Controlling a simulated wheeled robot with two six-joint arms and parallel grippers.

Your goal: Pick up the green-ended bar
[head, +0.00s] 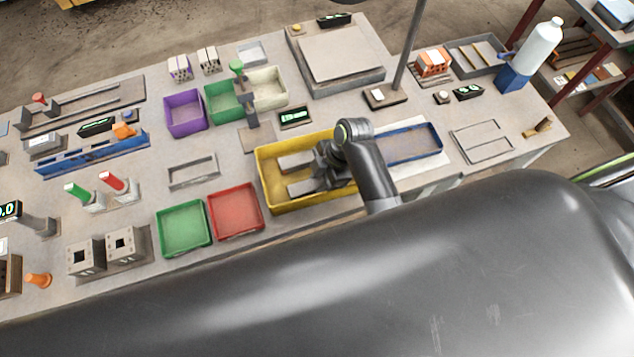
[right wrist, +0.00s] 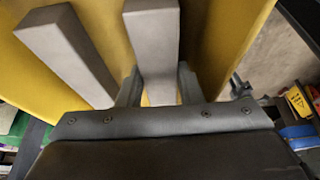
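A green-ended piece (head: 77,192) leans in a small stand at the left of the table in the head view, beside a red-ended one (head: 112,182). My right gripper (head: 318,165) is down in the yellow bin (head: 264,176), far to the right of them. In the right wrist view its fingers (right wrist: 160,85) stand on both sides of a plain grey bar (right wrist: 152,45); whether they press on it is unclear. A second grey bar (right wrist: 65,50) lies to the left. No green end shows on these bars. My left gripper is out of view.
A green tray (head: 183,229) and a red tray (head: 236,211) sit left of the yellow bin. A blue-rimmed tray (head: 412,145) is to its right. A tall post (head: 408,50) stands behind. My dark arm covers the lower head view.

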